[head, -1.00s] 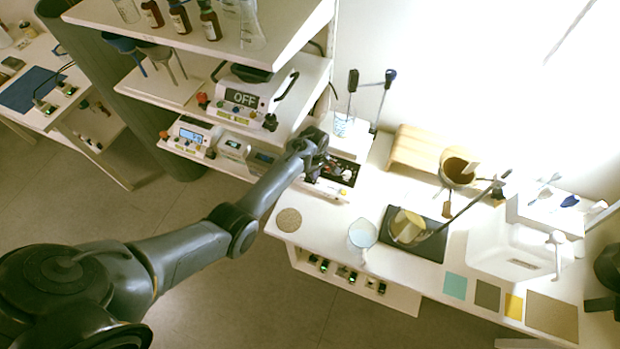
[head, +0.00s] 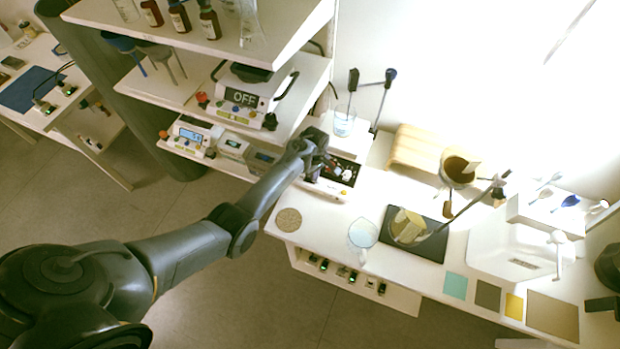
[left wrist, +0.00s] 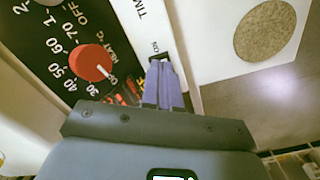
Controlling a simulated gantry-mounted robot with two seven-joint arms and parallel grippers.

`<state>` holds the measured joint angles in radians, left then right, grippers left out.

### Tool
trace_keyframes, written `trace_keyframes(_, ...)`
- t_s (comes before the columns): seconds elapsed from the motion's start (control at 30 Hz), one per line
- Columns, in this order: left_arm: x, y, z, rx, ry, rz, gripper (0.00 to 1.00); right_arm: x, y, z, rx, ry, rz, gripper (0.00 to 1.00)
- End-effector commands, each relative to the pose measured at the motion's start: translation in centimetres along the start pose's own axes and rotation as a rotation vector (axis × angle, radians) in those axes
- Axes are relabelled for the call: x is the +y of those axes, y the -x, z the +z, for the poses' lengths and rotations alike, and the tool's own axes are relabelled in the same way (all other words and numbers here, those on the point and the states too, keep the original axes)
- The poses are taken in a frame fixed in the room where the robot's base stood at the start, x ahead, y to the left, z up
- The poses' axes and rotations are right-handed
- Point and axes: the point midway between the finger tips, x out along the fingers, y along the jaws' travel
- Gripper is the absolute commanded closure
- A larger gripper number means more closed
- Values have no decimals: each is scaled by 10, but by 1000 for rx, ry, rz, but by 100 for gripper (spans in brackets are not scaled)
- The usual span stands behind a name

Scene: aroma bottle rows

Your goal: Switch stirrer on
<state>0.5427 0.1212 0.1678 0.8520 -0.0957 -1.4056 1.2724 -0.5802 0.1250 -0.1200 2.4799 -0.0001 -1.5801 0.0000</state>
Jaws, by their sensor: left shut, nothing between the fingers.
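The stirrer, a white unit with a black dial panel (head: 341,171), stands at the left end of the white bench. The left wrist view shows this panel (left wrist: 45,35) close up, with a red knob (left wrist: 90,62) in a ring of heat numbers and part of a second dial above it. My left gripper (head: 324,160) is at the panel. In the left wrist view its fingers (left wrist: 163,75) are shut and empty, tips beside a small "ON" mark right of the red knob. The fingers hide what lies under them, so I cannot tell whether they touch a switch.
A glass beaker (head: 343,122) stands behind the panel. A device whose display reads OFF (head: 240,97) is on the shelf to the left. A round tan mat (head: 288,220) and a glass jug (head: 362,234) are on the bench nearer me. Bare bench lies between them.

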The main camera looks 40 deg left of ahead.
Motion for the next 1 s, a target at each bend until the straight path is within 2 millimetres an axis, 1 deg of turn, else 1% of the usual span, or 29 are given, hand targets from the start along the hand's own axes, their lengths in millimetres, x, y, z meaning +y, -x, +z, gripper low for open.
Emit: trace_keyframes(1.0, 0, -16, 0, 0, 0, -1, 100, -1, -11, 3, 1, -3, -2, 100)
